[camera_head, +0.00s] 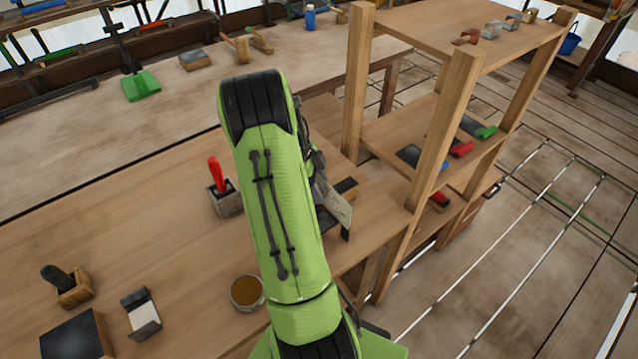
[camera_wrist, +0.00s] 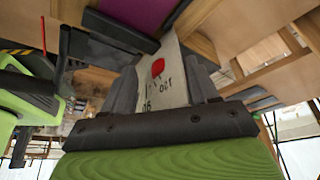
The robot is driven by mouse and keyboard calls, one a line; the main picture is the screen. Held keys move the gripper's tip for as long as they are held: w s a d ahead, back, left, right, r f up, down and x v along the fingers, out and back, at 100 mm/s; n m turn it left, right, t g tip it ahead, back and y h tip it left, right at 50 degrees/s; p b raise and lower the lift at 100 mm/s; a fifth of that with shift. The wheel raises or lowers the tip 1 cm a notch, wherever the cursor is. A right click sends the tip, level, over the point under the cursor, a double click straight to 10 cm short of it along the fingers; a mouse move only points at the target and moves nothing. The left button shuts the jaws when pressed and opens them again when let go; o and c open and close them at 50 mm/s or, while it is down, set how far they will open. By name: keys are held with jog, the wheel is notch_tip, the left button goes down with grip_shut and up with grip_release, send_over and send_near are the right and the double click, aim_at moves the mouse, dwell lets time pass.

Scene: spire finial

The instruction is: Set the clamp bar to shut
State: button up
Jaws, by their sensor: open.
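In the wrist view my gripper (camera_wrist: 163,80) is open, with its two dark grey fingers apart. A pale plate (camera_wrist: 170,88) with a red spot and dark lettering, seen upside down, shows between and beyond the fingers. I cannot tell whether they touch it. A dark bar (camera_wrist: 118,31) crosses above the left finger beside a purple surface. I cannot tell whether it is the clamp bar, or how that is set. In the head view my green arm hides the gripper and much of the bench. A pale plate (camera_head: 338,208) and a dark piece (camera_head: 345,188) show just right of the arm.
A block with a red handle (camera_head: 216,174) stands left of my arm on the wooden bench (camera_head: 110,210). A round bowl (camera_head: 246,292) sits close to the arm. A wooden shelf rack (camera_head: 450,125) rises at the right. The bench is bare at left middle.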

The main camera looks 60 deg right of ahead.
jog(key=shift+s+d, duration=0.1)
jog(key=shift+d, duration=0.05)
jog(key=shift+r, duration=0.1)
jog(key=p+v, duration=0.3)
jog(key=v, duration=1.2)
jog(key=shift+r, duration=0.2)
jog(key=shift+w, duration=0.2)
